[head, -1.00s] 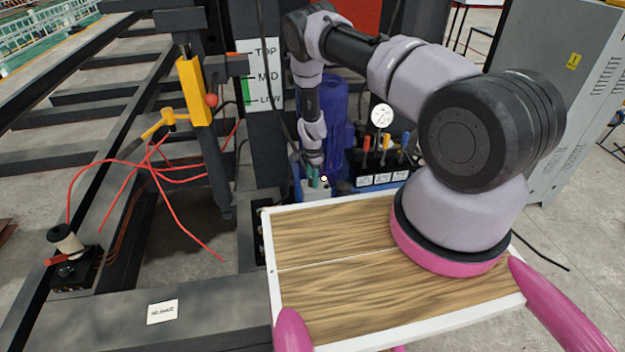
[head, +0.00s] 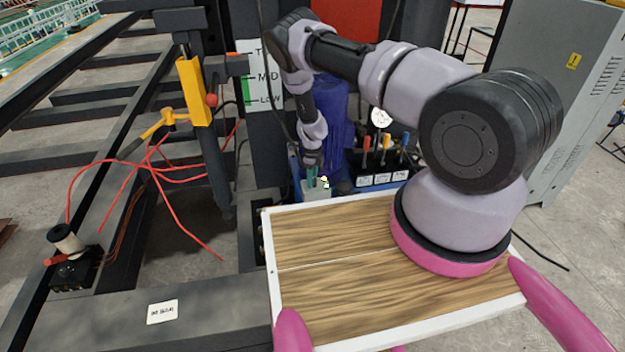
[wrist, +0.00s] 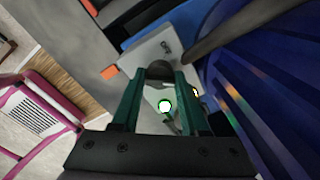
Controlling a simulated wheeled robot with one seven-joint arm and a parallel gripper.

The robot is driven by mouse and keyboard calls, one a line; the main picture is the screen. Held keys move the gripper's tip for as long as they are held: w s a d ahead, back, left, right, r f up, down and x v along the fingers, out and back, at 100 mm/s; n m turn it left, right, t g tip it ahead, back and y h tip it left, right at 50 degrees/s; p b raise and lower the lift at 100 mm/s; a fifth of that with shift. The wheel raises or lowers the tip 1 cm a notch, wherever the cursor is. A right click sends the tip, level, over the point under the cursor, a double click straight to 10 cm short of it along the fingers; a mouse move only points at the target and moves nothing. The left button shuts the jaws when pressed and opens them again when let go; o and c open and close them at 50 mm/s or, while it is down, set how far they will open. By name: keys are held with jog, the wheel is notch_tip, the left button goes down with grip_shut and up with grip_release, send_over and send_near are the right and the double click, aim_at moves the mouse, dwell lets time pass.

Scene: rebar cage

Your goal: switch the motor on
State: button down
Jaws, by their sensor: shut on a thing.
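The blue finned motor (head: 333,125) stands behind my arm and fills the right side of the wrist view (wrist: 275,85). A pale grey switch box (head: 317,194) sits low in front of it; its face shows in the wrist view (wrist: 150,52). My gripper (head: 312,175) is down at this box. In the wrist view its teal fingers (wrist: 160,78) are closed around a dark rounded knob (wrist: 159,69). A white round spot with a green rim (wrist: 165,106) shows between the fingers. The knob's exact turn position is hard to tell.
A valve bank with red, yellow and blue levers (head: 384,165) and a gauge (head: 381,118) stand right of the motor. A yellow cylinder (head: 193,90) and red hoses (head: 150,170) are at left. A grey cabinet (head: 565,80) stands at right.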

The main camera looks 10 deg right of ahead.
jog(key=shift+m, duration=0.8)
jog(key=shift+c, duration=2.1)
grip_release()
jog(key=shift+r, duration=0.1)
notch_tip(320, 180, up, 11)
